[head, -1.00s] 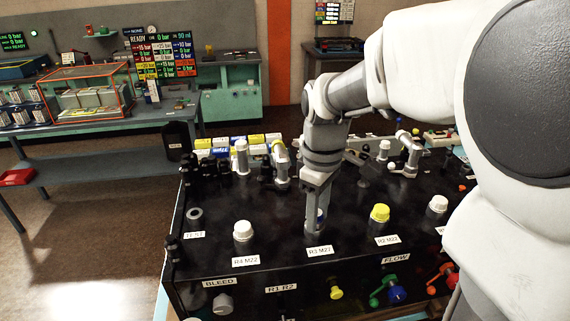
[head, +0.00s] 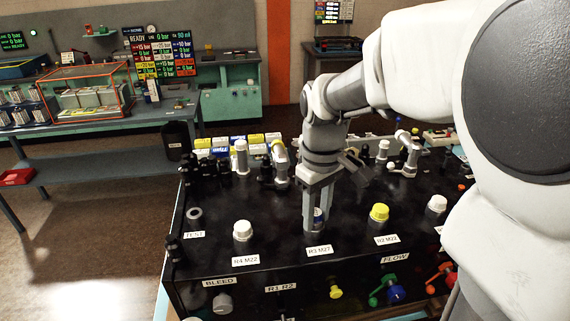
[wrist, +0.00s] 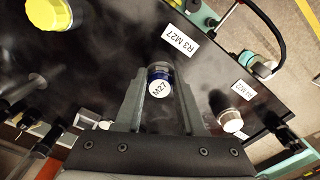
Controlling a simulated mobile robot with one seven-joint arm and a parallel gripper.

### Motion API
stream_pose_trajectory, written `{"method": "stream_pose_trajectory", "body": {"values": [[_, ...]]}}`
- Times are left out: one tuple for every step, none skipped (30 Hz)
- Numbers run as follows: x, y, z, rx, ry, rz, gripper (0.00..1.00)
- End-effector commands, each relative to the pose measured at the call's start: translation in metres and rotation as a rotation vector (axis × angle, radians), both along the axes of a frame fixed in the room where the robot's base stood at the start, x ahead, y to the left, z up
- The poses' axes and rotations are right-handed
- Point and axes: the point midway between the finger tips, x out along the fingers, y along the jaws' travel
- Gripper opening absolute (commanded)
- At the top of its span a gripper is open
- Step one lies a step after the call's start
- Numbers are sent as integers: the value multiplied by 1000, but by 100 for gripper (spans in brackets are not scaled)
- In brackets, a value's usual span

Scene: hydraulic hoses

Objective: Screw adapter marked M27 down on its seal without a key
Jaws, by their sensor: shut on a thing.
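The adapter (wrist: 159,86) has a white top marked M27 and a blue band. It stands at the port with the R3 M27 label (head: 319,250) on the black block's top. In the head view the adapter (head: 318,213) shows as a bit of blue between the fingers. My gripper (head: 315,222) points down over it, and the wrist view shows my gripper (wrist: 160,80) with one finger on each side, shut on the adapter. The seal under the adapter is hidden.
A white-capped fitting (head: 242,230) at R4 M22 stands to the left, and a yellow-capped fitting (head: 379,213) at R2 M22 to the right. Coloured valve handles (head: 388,287) stick out of the block's front. Several posts stand behind.

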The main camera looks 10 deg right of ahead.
Motion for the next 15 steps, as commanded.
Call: {"method": "stream_pose_trajectory", "body": {"values": [[-1, 0, -1, 0, 3, -34, 0], [-1, 0, -1, 1, 3, -52, 0], [-1, 0, -1, 1, 3, -71, 0], [-1, 0, -1, 1, 3, -80, 0], [-1, 0, -1, 1, 3, -86, 0], [-1, 0, -2, 1, 3, -89, 0], [-1, 0, -2, 1, 3, -89, 0], [-1, 0, -2, 0, 4, -89, 0], [-1, 0, -2, 0, 4, -88, 0], [-1, 0, -2, 0, 4, -88, 0], [-1, 0, -2, 0, 4, -87, 44], [-1, 0, -2, 0, 4, -87, 51], [-1, 0, -2, 1, 5, -87, 56], [-1, 0, -2, 1, 6, -86, 62], [-1, 1, -2, 1, 6, -86, 69]]}}
